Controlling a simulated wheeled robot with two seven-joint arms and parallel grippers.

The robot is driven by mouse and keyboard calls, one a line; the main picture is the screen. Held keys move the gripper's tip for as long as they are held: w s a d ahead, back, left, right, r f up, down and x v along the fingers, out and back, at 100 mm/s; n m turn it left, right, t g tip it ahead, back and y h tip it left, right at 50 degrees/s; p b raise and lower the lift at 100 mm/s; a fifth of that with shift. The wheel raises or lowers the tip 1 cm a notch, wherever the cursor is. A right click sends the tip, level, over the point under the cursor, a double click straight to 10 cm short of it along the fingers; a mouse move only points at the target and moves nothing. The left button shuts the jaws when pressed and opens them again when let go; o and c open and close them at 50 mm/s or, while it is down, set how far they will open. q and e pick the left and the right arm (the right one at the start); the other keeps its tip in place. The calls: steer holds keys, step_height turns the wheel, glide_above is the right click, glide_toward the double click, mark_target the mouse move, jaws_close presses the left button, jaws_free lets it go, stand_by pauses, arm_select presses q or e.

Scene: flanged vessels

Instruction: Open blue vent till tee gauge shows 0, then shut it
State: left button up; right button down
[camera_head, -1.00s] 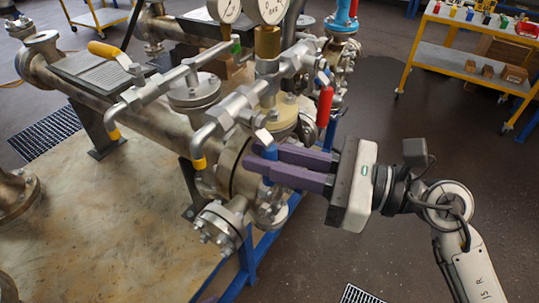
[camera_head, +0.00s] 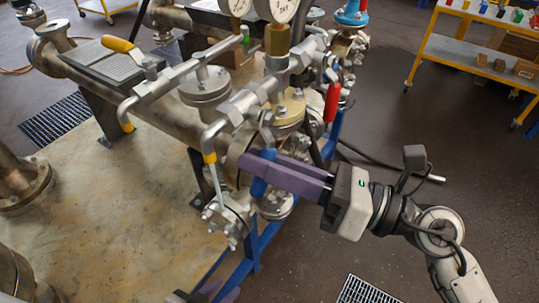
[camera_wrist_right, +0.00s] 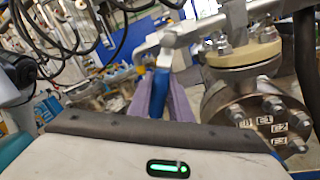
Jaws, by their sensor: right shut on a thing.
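The blue vent handle (camera_head: 260,187) points downward below the silver valve pipework. My right gripper (camera_head: 256,158) is shut on it, its purple fingers on either side; the right wrist view also shows the blue handle (camera_wrist_right: 161,92) between them. A thin pale stream (camera_head: 217,182) runs down from the yellow-tipped spout (camera_head: 209,157). Two round gauges stand at the top edge, the right one (camera_head: 281,8) on a brass fitting and the left one (camera_head: 236,6); both are cut off and I cannot read them. My left gripper (camera_head: 205,295) barely shows at the bottom edge, its jaws unclear.
A red handle (camera_head: 331,102) hangs right of the pipework and a yellow-orange handle (camera_head: 118,44) sits at the upper left. A flanged end (camera_head: 228,221) lies below the spout. A yellow trolley (camera_head: 440,60) stands at the upper right. The floor at right is mostly clear.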

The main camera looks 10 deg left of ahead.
steer(key=shift+s+a+r+m+t, duration=0.1)
steer(key=shift+s+r+m+t, duration=0.15)
steer(key=shift+m, duration=0.35)
steer(key=c, duration=1.6)
jaws_free()
steer(key=shift+f, duration=0.1)
steer(key=shift+d+f, duration=0.1)
steer(key=shift+d, duration=0.25)
steer(key=shift+b+v, duration=2.05)
steer(key=shift+v, duration=2.75)
